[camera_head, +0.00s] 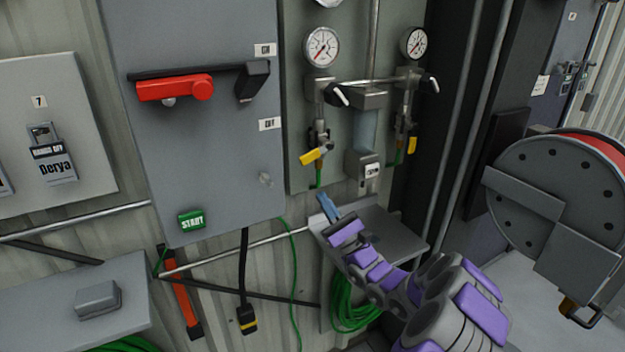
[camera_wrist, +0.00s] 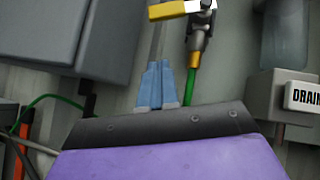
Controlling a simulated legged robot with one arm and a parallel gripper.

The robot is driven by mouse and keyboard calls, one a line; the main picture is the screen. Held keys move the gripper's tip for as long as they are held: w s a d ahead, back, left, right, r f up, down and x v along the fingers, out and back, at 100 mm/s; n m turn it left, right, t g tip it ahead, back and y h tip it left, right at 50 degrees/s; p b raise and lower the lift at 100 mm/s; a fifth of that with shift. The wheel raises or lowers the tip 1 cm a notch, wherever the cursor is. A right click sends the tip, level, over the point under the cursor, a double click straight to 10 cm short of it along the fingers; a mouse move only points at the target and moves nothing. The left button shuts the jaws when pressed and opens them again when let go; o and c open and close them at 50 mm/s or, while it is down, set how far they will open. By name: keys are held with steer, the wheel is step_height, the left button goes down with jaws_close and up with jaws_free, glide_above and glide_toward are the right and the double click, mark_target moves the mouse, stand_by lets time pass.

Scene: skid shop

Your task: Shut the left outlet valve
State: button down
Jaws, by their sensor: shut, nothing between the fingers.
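The left outlet valve has a yellow lever (camera_head: 311,156) low on the left pipe of the regulator panel, with a green hose below it. The lever sticks out to the left of the pipe. In the wrist view the lever (camera_wrist: 178,10) is at the top edge, running left from the brass-ended valve fitting. My gripper (camera_head: 328,207) is below the lever and slightly right of it, apart from it. Its blue fingertips (camera_wrist: 158,86) are shut together and empty, left of the green hose (camera_wrist: 193,88) in the wrist view. The right outlet valve's yellow lever (camera_head: 412,145) points down.
A grey shelf (camera_head: 395,238) is below and right of my gripper. A DRAIN-labelled part (camera_wrist: 302,97) is to the right. The grey switch box (camera_head: 215,140) with a red handle stands left. A hose reel (camera_head: 550,190) is at the far right.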

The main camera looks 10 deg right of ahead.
mark_target(303, 163)
step_height(303, 163, up, 7)
steer(key=w+a+b, duration=0.1)
steer(key=w+a, duration=0.1)
steer(key=shift+a+f, duration=0.15)
steer(key=shift+a, duration=0.15)
steer(key=r+p, duration=0.1)
steer(key=a+r+p, duration=0.1)
steer(key=p, duration=0.1)
steer(key=shift+s+a+r, duration=0.15)
steer(key=shift+s, duration=0.05)
stand_by(0.3)
steer(key=shift+a, duration=0.15)
stand_by(0.3)
